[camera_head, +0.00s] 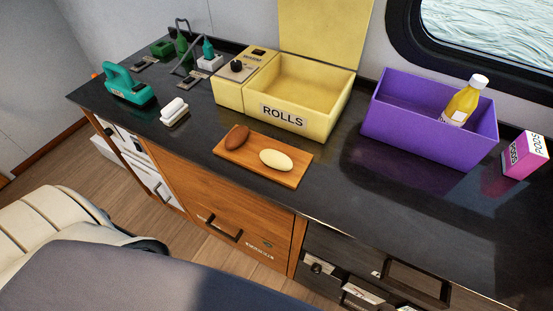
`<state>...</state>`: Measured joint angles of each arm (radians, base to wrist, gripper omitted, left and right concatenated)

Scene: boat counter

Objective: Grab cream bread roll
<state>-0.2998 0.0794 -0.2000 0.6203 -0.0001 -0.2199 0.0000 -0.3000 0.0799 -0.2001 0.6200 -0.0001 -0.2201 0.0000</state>
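The cream bread roll (275,159) lies on the right part of a wooden board (289,178) on the dark counter. A brown bread roll (237,138) lies on the same board, to the left of the cream one and apart from it. Neither of my grippers shows in the head view, and nothing touches the cream roll.
Behind the board stands an open yellow box marked ROLLS (320,125), its lid raised. A purple bin (425,141) with a yellow bottle (460,104) is to the right, beside a pink box (525,155). The counter front is clear.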

